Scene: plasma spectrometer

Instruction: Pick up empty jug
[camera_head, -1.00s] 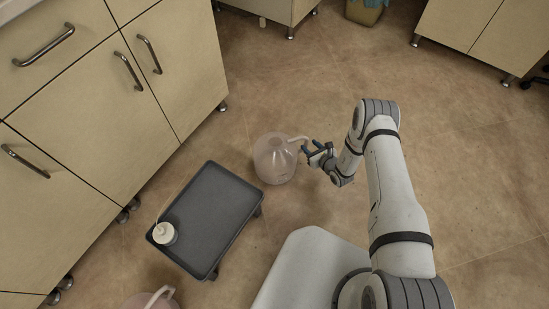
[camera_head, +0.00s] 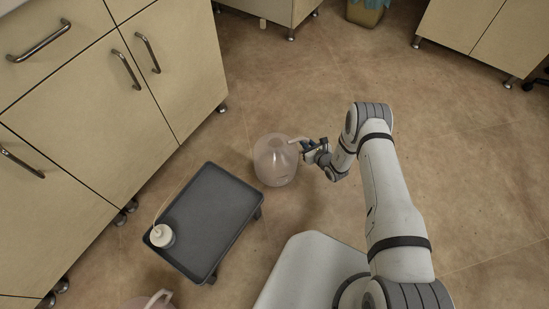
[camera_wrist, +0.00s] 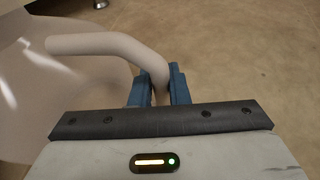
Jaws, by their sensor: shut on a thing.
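A clear, pinkish empty jug (camera_head: 272,162) stands upright on the floor to the right of the dark tray. Its pale curved handle (camera_wrist: 105,44) reaches out toward my gripper. My gripper (camera_head: 307,147) is at the jug's right side. In the wrist view its two blue fingers (camera_wrist: 160,85) are shut on the lower bend of the handle. The jug's body (camera_wrist: 40,100) fills the left of the wrist view.
A dark tray on low legs (camera_head: 222,205) holds a white bottle (camera_head: 162,236). A second pinkish jug (camera_head: 152,301) is partly cut off at the bottom edge. Cabinets (camera_head: 160,75) line the left. A bin (camera_head: 366,12) stands at the back. The floor at right is clear.

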